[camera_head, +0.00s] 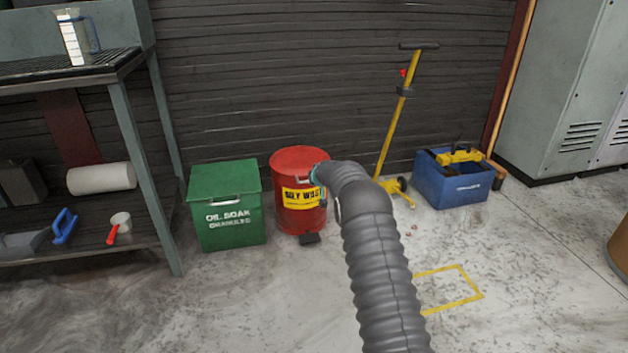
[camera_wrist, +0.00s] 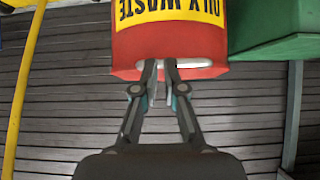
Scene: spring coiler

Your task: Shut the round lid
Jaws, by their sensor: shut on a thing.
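The red oily waste can (camera_head: 300,217) stands on the floor by the wall, with a yellow label on its front. Its round red lid (camera_head: 297,156) lies about level over the can's top; I cannot tell whether a thin gap is left under it. A pale handle (camera_wrist: 192,63) sits at the lid's rim in the wrist view, where the can appears upside down. My gripper (camera_head: 318,178) is at the front right of the rim. In the wrist view my gripper (camera_wrist: 161,67) is shut on the handle, its two fingertips close together there.
A green oil soak bin (camera_head: 229,225) stands just left of the can. A black pedal (camera_head: 310,239) is at the can's foot. A yellow upright tool (camera_head: 393,125) and a blue crate (camera_head: 455,188) are to the right. A shelf rack (camera_head: 138,150) stands left. The front floor is clear.

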